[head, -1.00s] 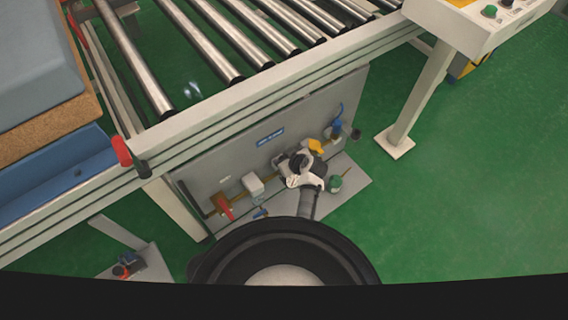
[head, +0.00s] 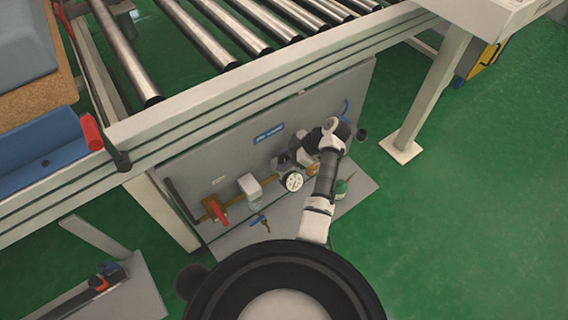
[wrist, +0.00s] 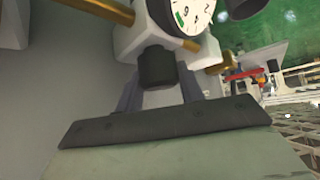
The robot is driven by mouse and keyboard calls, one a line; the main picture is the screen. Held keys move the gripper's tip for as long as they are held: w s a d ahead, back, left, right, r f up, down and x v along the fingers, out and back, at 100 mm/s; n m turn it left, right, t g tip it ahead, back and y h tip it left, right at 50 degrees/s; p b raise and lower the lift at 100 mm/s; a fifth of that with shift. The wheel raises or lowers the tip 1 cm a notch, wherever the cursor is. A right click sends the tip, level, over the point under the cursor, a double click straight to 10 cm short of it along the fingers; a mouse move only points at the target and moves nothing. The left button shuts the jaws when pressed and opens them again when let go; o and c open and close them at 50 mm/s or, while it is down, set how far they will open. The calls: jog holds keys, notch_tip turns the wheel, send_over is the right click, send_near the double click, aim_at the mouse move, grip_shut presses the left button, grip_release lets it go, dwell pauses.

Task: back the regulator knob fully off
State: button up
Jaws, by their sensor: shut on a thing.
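The regulator knob (wrist: 157,68) is a dark ribbed cylinder under the pale regulator body in the wrist view. My gripper (wrist: 160,80) is shut on it, with one grey finger at each side. A round white gauge (wrist: 188,12) with a green mark sits just above; its needle is not readable and its top is cut off. In the head view the gauge (head: 294,181) shows on the grey panel (head: 225,165), left of my arm. My wrist and arm hide the knob there.
A red-handled valve (head: 219,211), a white-topped filter bowl (head: 249,186) and a blue-handled part (head: 257,221) stand left of the gauge on the panel. A roller conveyor (head: 210,40) runs above. Its white leg (head: 425,105) stands to the right. Green floor (head: 470,200) is clear at right.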

jog(key=shift+f+n+g+b, duration=0.1)
jog(key=shift+n+g+b, duration=0.8)
jog(key=shift+n+g, duration=0.15)
jog(key=shift+n, duration=0.25)
jog(key=o, duration=0.7)
jog(key=p+v, duration=0.5)
jog(key=v, duration=0.9)
jog(key=shift+a, duration=0.1)
